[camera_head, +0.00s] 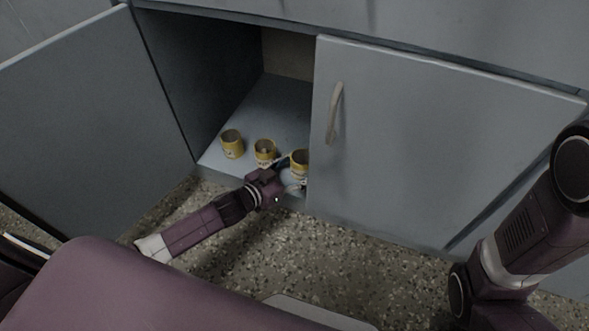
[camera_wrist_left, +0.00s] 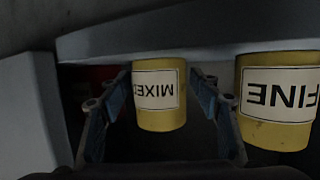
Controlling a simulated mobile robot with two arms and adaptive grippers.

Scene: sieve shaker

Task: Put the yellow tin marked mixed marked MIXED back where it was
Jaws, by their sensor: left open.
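The yellow tin marked MIXED (camera_head: 300,159) is the rightmost of three tins on the floor of the open cabinet, close to the edge of the closed door. In the left wrist view the MIXED tin (camera_wrist_left: 160,112) appears upside down, its label facing the camera. My left gripper (camera_head: 291,174) is open at the cabinet's front edge. Its fingers (camera_wrist_left: 163,90) lie on either side of the tin, with visible gaps. The tin appears upright on the cabinet floor. My right gripper is out of view; only my right arm shows.
A yellow tin marked FINE (camera_wrist_left: 282,105) stands beside the MIXED tin; in the head view it is the middle tin (camera_head: 264,152). A third yellow tin (camera_head: 231,144) stands further left. The left door (camera_head: 90,120) is open; the right door (camera_head: 430,140) is shut.

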